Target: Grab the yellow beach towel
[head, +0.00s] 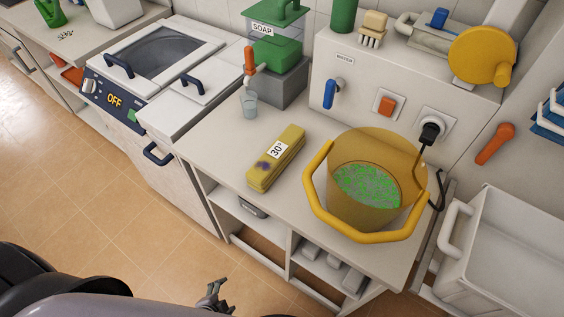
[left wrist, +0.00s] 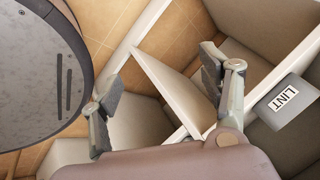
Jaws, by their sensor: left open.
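The yellow folded towel (head: 270,166) lies on the white counter left of the bucket. It has a white "30°" label and a dark stain near its front end. My left gripper (head: 213,296) is low at the bottom edge of the head view, in front of the counter and below its top, well apart from the towel. In the left wrist view, its two fingers (left wrist: 162,95) are spread and empty, facing the shelf openings. The towel does not show in the left wrist view. My right gripper is in neither view.
A yellow bucket (head: 360,226) with green foamy contents stands right of the towel. A small cup (head: 249,104) and a green soap dispenser (head: 278,52) stand behind it. A grey "LINT" box (left wrist: 285,103) shows beside the gripper. The tiled floor (head: 85,185) is clear.

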